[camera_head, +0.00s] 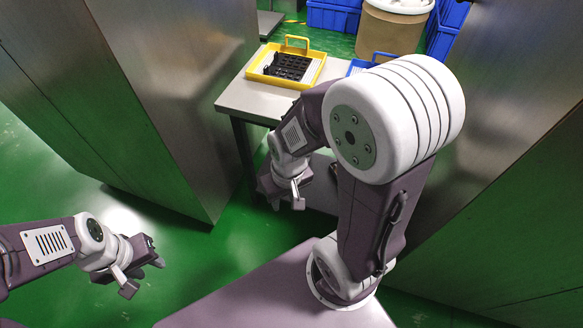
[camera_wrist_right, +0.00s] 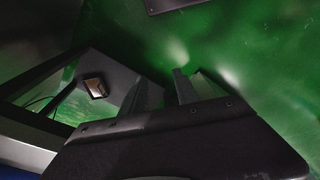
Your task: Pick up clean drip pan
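A yellow tray (camera_head: 297,85) with an upright handle lies on the grey table (camera_head: 233,100); a black gridded insert (camera_head: 289,66) and some white sheet or pad are in it. A blue tray (camera_head: 357,66) beside it is mostly hidden behind my right arm. I cannot tell which of these is the clean drip pan. My right gripper (camera_head: 287,200) is open and empty, low in front of the table, apart from both trays. Its fingers also show in the right wrist view (camera_wrist_right: 172,90). My left gripper (camera_head: 143,275) is open and empty above the green floor, far from the table.
Tall metal cabinets stand left (camera_head: 180,80) and right (camera_head: 520,190). Blue crates (camera_head: 333,16) and a brown drum with a white top (camera_head: 390,32) are behind the table. In the right wrist view a small pale object (camera_wrist_right: 95,88) lies on a dark surface. Green floor is open at lower left.

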